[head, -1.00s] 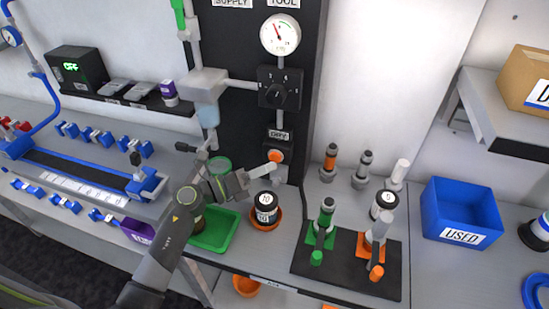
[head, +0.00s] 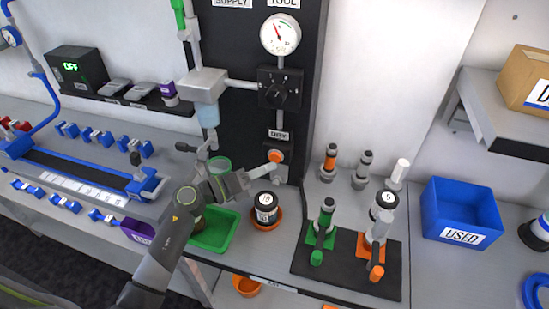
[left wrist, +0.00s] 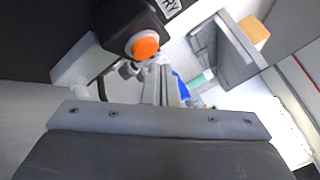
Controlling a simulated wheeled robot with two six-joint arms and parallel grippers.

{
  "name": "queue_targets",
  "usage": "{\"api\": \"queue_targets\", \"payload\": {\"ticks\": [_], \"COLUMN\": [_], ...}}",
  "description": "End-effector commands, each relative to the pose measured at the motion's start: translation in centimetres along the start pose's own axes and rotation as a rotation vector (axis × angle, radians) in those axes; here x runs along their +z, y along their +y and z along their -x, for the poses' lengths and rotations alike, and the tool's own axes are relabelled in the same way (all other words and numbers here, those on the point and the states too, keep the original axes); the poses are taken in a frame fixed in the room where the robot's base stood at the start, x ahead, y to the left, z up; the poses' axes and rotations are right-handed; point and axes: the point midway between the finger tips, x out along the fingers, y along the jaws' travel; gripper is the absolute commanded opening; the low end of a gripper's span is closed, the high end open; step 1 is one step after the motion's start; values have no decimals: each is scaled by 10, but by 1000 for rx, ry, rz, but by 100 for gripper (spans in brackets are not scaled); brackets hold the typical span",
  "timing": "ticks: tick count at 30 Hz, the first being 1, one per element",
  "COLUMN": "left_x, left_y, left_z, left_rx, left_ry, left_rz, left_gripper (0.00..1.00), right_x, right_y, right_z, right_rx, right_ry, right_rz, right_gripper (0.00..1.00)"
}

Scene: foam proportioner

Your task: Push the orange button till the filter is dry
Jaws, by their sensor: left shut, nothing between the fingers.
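The orange button (head: 275,156) sits on a dark box under a DRY label on the black panel. It also shows in the left wrist view (left wrist: 145,46), round and unobstructed. My left gripper (head: 264,170) is shut and empty, its tips just below and in front of the button. In the left wrist view the gripper (left wrist: 160,75) points to the right of and below the button; I cannot tell whether it touches. My right gripper is out of view.
A black-lidded jar (head: 266,208) stands in an orange dish under my left gripper. A green tray (head: 213,230) lies beside it. A dark mat (head: 340,274) with green and orange fittings is to the right. A pressure gauge (head: 280,34) and a dial (head: 279,90) are above the button.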

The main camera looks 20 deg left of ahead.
Motion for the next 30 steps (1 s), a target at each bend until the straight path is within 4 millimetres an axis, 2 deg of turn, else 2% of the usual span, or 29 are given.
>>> {"api": "queue_targets", "payload": {"ticks": [30], "left_x": [8], "left_y": [3], "left_z": [-9], "left_rx": [-4], "left_ry": [-1], "left_rz": [-5], "left_gripper": [0], "right_x": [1], "right_y": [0], "right_z": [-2], "right_rx": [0], "right_ry": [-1], "right_rz": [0], "right_gripper": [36]}}
